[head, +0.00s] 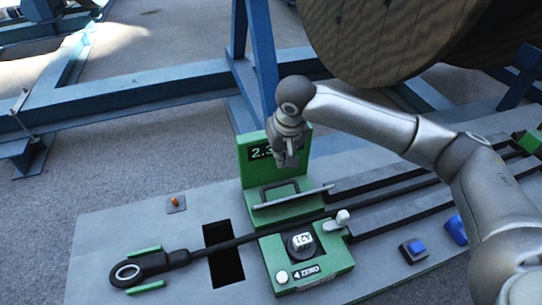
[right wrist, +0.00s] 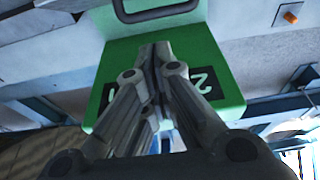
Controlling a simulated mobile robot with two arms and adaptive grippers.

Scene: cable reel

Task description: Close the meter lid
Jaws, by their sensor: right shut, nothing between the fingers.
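The green cable meter's base (head: 338,262) sits on the grey bench, with a round knob, a white button and a ZERO label. Behind it is a green plate with a dark handle (head: 280,185), which looks like the lid and stands raised behind the base. An upright green panel (head: 247,170) with a black number display rises behind it. My right gripper (head: 290,160) is shut and empty in front of this panel, partly covering the display. In the right wrist view the shut fingers (right wrist: 155,50) lie over the green panel (right wrist: 120,60), and the handle (right wrist: 158,14) shows beyond. My left gripper is not in view.
A black cable (head: 210,246) with a looped end (head: 128,273) runs across the meter base. A dark slot (head: 223,260) opens in the bench. A white-topped lever (head: 342,218) stands on the base's right. Blue buttons lie further right. A large wooden reel (head: 385,40) and blue frame stand behind.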

